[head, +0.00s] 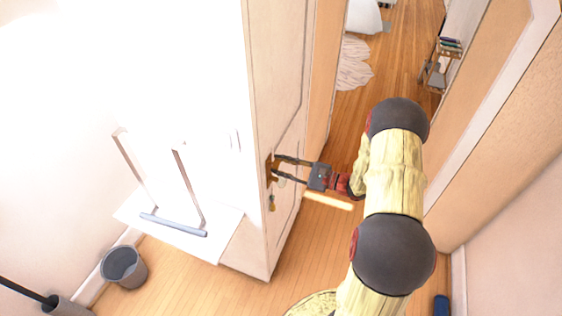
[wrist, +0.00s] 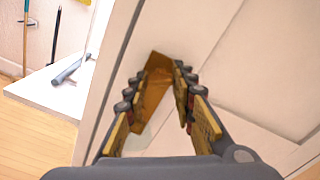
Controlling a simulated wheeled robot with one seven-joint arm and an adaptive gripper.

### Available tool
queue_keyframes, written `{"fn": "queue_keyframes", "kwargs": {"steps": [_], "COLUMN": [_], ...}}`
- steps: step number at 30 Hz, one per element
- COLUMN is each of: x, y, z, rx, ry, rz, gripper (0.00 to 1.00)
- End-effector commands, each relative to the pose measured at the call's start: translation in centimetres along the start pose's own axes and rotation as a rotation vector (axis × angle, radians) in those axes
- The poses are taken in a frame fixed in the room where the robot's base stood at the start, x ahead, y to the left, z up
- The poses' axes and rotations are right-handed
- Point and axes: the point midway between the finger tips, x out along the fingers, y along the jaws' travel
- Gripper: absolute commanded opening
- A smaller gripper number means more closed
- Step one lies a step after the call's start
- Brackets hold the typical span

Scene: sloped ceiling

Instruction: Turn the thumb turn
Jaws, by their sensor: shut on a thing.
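The thumb turn appears as a brass-brown piece (wrist: 153,84) on the pale door face in the wrist view. In the head view, brass hardware (head: 269,169) shows near the door's edge. My gripper (head: 276,167) reaches it from the right, with its fingers pointing left at the door. In the wrist view my gripper (wrist: 164,72) is shut on the thumb turn, with a finger on each side of it. The fingers hide part of it, and its exact angle is hard to tell. A smaller brass piece (head: 271,203) sits lower on the door.
The white door (head: 278,60) stands in the middle. Left of it are a white platform with a grey rail (head: 172,225) and a grey bin (head: 124,267). A wall closes the right side.

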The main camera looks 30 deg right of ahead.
Motion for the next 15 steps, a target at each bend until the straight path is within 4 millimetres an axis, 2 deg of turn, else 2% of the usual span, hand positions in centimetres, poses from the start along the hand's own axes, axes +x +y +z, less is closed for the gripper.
{"fn": "queue_keyframes", "kwargs": {"steps": [6, 15], "x": [-0.02, -0.01], "y": [-0.03, 0.05], "z": [0.04, -0.06], "rx": [0.167, 0.308], "ry": [0.003, 0.002], "rz": [0.0, 0.0], "gripper": [0.0, 0.0]}}
